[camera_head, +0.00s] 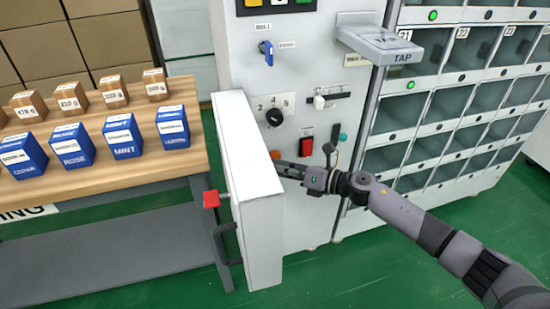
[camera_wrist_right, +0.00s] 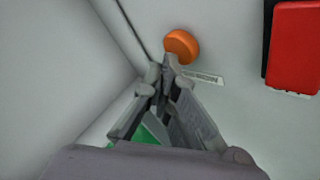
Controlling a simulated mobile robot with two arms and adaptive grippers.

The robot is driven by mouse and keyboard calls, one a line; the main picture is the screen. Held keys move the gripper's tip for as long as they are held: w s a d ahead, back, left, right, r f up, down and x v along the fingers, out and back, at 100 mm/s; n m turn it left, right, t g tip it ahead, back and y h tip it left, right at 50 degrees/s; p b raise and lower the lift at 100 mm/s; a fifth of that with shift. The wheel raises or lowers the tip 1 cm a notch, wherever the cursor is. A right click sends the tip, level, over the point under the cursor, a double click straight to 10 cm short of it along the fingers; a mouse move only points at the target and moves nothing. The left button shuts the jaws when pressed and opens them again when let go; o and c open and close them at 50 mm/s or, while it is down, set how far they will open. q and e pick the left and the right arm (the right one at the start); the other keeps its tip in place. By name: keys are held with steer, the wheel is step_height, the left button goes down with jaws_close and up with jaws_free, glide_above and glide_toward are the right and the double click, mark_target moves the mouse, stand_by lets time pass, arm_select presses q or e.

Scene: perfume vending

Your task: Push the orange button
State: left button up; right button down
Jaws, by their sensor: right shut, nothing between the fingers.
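The orange button (camera_wrist_right: 181,46) is a round knob on the white machine panel, with a small label below it in the right wrist view. In the head view a bit of the orange button (camera_head: 275,155) shows just beyond the tips of my right gripper (camera_head: 281,167). My right gripper (camera_wrist_right: 167,66) is shut and empty, with its fingertips at the button's lower left edge. I cannot tell whether they touch it. My left gripper is not in view.
A red switch (camera_wrist_right: 297,48) is right of the button. An open white door (camera_head: 262,205) stands close left of my gripper. A black dial (camera_head: 274,117) is above. A wooden table (camera_head: 100,172) with several boxes is at left, and lockers (camera_head: 445,110) are at right.

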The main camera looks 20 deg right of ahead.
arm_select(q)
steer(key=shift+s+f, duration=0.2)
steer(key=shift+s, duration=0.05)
